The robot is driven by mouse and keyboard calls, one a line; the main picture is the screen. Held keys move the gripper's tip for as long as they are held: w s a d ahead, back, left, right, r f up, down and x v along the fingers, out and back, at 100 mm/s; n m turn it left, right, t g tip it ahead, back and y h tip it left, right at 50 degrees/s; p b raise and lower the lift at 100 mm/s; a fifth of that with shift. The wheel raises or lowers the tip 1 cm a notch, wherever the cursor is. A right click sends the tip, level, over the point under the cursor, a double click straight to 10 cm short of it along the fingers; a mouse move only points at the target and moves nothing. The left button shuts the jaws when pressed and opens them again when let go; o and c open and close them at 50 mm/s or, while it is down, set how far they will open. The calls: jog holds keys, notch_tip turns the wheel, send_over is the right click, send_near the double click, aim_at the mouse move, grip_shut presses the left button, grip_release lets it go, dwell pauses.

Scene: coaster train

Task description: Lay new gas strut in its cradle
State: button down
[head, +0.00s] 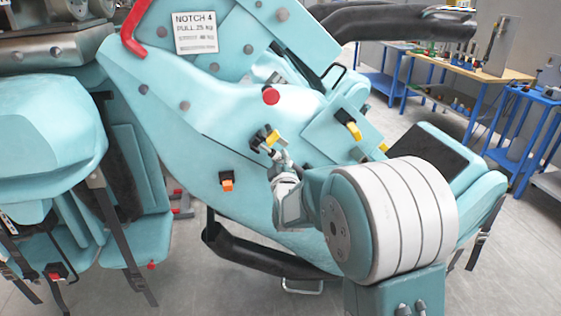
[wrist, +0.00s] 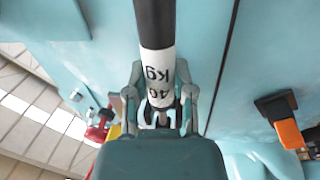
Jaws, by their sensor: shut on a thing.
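The strut's far end is out of the wrist view. In the head view my gripper (head: 280,160) is in front of the teal side panel, just below a yellow piece with a dark mount (head: 270,138). The strut is mostly hidden or too small there. I cannot tell which fitting is the cradle.
An orange clip (head: 227,183) sits on the teal panel, also in the wrist view (wrist: 288,132). A red knob (head: 271,96) and yellow latch (head: 350,128) are nearby. Blue-framed workbenches (head: 455,70) stand at back right.

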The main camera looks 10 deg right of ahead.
jog(key=shift+w, duration=0.45)
jog(key=shift+c, duration=2)
grip_release()
jog(key=s+a+f, duration=0.1)
jog(key=s, duration=1)
jog(key=shift+s+a+f, duration=0.15)
jog(key=shift+s+f, duration=0.1)
jog(key=shift+s, duration=0.15)
